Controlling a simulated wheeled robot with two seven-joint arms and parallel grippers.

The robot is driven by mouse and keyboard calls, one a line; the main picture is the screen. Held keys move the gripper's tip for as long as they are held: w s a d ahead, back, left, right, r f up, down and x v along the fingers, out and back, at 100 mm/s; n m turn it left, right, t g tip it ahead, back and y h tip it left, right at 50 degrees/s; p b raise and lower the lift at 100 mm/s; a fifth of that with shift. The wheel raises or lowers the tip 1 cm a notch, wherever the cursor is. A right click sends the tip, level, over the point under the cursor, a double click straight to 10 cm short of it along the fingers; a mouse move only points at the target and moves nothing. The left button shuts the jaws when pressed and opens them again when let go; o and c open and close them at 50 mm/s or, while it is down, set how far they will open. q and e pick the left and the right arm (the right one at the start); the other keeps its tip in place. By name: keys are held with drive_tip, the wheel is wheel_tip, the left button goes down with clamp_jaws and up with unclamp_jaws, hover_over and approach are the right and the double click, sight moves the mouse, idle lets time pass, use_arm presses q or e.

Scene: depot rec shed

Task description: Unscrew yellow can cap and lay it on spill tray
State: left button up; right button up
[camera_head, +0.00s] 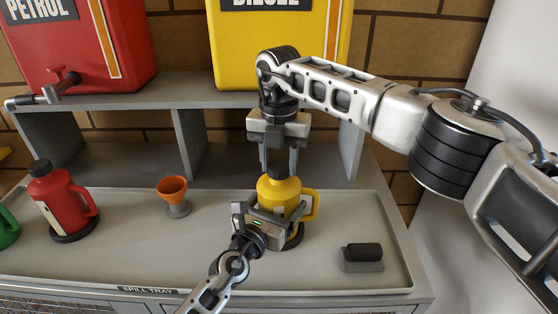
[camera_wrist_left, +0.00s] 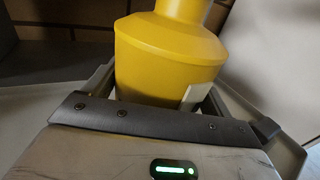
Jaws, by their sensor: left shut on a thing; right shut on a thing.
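The yellow can (camera_head: 276,190) stands upright on the grey spill tray (camera_head: 120,245), its handle to the right. Its black cap (camera_head: 278,171) shows at the top of its neck. My right gripper (camera_head: 279,164) comes down from above and is shut on the cap. My left gripper (camera_head: 272,210) reaches in from the front and is shut on the can's body. The left wrist view shows the yellow can (camera_wrist_left: 172,58) between the left fingers, its top cut off by the frame. Whether the cap is loose on the neck cannot be told.
A red can (camera_head: 62,200) and part of a green can (camera_head: 6,228) stand at the left. An orange funnel (camera_head: 173,187) stands left of the yellow can. A black-and-grey block (camera_head: 362,257) lies at the right. A shelf (camera_head: 160,88) holds drums behind. Front-middle tray is clear.

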drive_tip(key=n, duration=0.8)
drive_tip(key=shift+r, duration=0.1)
drive_tip(key=n, duration=0.4)
drive_tip(key=shift+n, duration=0.4)
drive_tip(key=n, duration=1.2)
drive_tip(key=shift+n, duration=0.3)
drive_tip(key=n, duration=0.9)
drive_tip(key=shift+r, duration=0.2)
drive_tip(key=shift+r, duration=0.95)
